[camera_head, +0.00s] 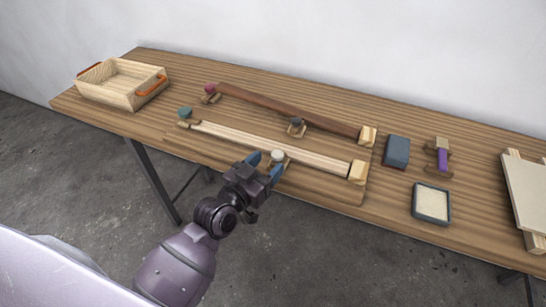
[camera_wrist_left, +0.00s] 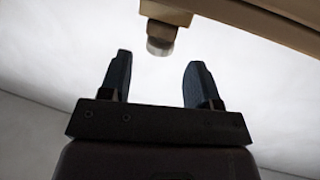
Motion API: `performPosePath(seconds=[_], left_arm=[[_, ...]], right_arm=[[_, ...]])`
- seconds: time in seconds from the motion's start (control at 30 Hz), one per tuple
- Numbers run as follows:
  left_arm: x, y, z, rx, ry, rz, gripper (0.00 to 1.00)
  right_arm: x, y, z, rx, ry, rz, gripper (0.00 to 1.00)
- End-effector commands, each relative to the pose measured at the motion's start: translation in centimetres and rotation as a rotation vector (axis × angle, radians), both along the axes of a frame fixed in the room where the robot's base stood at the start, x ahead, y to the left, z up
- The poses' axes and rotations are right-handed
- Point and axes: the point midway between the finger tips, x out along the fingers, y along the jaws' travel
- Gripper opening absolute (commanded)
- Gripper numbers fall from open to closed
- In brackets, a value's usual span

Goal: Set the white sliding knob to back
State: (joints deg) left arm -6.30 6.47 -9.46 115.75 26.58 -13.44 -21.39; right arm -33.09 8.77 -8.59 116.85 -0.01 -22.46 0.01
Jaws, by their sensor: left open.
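The white knob (camera_head: 277,156) sits on a slider partway along the pale wooden rail (camera_head: 230,134), right of its middle. My left gripper (camera_head: 265,164) is open at the near side of this rail, with its blue fingertips close to the knob. In the left wrist view a pale rounded knob (camera_wrist_left: 159,47) shows under a wooden part, above and between the fingertips of the open gripper (camera_wrist_left: 157,70). The fingers look apart from it. My right gripper is not in view.
A dark wooden rail (camera_head: 265,104) with a dark knob (camera_head: 296,122) runs behind the pale one. A teal knob (camera_head: 184,112) and a red knob (camera_head: 209,88) stand at the left. A wooden crate (camera_head: 113,95), blue block (camera_head: 397,151) and small tray (camera_head: 416,211) also occupy the table.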

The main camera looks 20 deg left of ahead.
Motion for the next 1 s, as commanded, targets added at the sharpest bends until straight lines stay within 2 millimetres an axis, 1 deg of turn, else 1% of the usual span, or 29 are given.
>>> performPosePath(seconds=[0.03,0.2,0.4,0.6,1.0], left_arm=[[-1.0,0.3,0.0,0.001,0.002,-0.001,0.57],[-3.8,1.0,-0.1,0.003,0.002,0.000,0.57],[-6.0,1.6,0.0,0.002,0.001,-0.001,0.57],[-6.8,1.8,0.0,0.001,0.001,-0.001,0.57],[-6.9,1.8,0.0,0.000,0.001,-0.001,0.57]], right_arm=[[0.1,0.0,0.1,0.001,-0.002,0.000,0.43],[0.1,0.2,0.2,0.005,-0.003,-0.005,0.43],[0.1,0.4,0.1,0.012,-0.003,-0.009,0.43],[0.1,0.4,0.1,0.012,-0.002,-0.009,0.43],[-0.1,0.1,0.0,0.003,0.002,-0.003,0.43]])
